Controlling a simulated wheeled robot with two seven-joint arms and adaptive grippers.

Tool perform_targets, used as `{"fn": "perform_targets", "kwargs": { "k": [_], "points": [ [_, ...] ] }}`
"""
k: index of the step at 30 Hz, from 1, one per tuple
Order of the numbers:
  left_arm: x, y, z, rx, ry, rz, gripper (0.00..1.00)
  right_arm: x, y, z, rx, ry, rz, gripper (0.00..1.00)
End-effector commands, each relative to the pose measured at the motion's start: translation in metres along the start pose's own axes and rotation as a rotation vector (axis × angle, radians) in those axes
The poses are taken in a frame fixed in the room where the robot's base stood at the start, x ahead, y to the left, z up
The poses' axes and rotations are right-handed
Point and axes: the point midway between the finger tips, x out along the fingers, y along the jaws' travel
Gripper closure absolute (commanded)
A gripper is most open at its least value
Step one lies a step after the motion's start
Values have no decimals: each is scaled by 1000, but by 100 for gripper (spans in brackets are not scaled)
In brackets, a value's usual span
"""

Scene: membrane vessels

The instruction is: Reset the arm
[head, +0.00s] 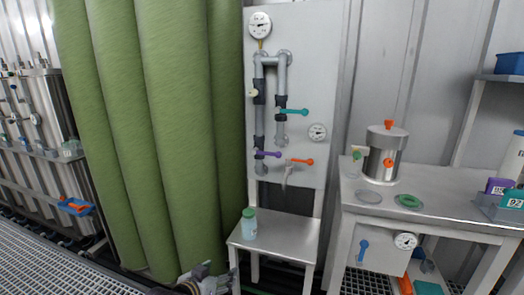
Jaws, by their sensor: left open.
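My left gripper (203,271) shows at the bottom edge, left of the centre, in the head view. It is open, and I see nothing between its fingers. It is low, in front of the green hanging curtain and to the left of a small metal table (285,232). Most of the arm is cut off by the frame edge. My right gripper is not in view.
A jar with a green lid (249,225) stands on the small table. Behind it is a panel (308,22) with pipes, gauges and coloured valve handles. A workbench (450,212) with a steel vessel (384,158) is at right. Green curtains (170,120) hang at left.

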Motion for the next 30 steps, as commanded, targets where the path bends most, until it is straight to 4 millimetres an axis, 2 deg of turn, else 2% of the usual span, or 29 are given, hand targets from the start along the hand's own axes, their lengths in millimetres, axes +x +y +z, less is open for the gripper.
{"fn": "perform_targets", "kwargs": {
  "k": [1,3,11,18,24,30],
  "points": [
    [0,0,17,-11,-28,0,32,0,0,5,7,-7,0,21],
    [0,0,39,-24,-63,0,32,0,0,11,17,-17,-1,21],
    [-7,7,117,-70,-192,7,32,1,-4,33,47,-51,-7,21],
    [-22,21,188,-108,-312,23,32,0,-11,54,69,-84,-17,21],
    [-37,32,234,-133,-392,33,32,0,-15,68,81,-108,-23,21],
    [-49,40,263,-149,-444,40,32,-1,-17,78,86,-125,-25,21]
  ]
}}
